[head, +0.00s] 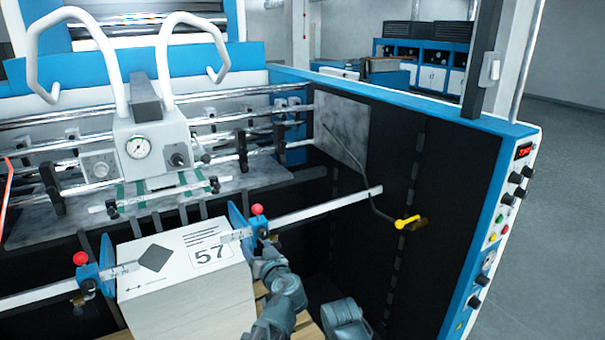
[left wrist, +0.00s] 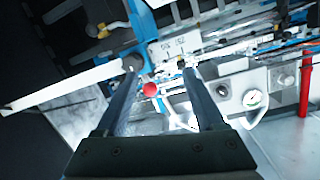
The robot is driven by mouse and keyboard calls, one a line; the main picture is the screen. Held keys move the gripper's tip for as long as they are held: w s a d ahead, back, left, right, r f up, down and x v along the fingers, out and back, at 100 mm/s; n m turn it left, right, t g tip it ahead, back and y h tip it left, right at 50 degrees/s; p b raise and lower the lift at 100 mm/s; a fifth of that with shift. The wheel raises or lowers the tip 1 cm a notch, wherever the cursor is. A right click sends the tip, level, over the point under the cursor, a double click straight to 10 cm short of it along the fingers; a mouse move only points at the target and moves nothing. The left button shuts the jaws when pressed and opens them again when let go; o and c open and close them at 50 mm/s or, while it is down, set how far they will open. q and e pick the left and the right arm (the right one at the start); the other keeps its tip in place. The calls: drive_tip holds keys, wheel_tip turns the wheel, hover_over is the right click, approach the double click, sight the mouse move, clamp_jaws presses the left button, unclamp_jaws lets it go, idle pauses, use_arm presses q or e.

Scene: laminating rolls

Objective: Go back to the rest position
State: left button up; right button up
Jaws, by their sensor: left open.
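My left gripper (head: 264,254) is low in the middle of the head view, beside the right end of a white stack marked 57 (head: 176,262), just below a blue side stop (head: 240,230) with a red knob (head: 257,210). In the left wrist view, my left gripper (left wrist: 160,72) has its two fingers spread apart, and the red knob (left wrist: 150,89) shows between them. Nothing is seen clamped in the fingers. Whether they touch the stop cannot be told. My right gripper is not in view.
A metal scale bar (head: 325,206) runs past the stack, with another blue stop (head: 90,275) on its left. A dark side wall (head: 395,150) with a yellow-ended handle (head: 408,222) stands to the right. A gauge housing (head: 152,147) with white tubes rises behind the stack.

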use_arm(q)
drive_tip(key=s+f+g, duration=0.5)
drive_tip(key=s+f, duration=0.1)
drive_tip(key=f, duration=0.2)
drive_tip(key=s+d+f+m+g+h, duration=0.3)
drive_tip(key=s+d+f+g, duration=0.1)
drive_tip(key=s, duration=0.5)
drive_tip(key=s+d+f+m+g+h, duration=0.4)
drive_tip(key=s+d+f+g, duration=0.1)
drive_tip(key=s+d, duration=0.3)
drive_tip(key=shift+s+f, duration=0.35)
drive_tip(key=shift+s, duration=0.2)
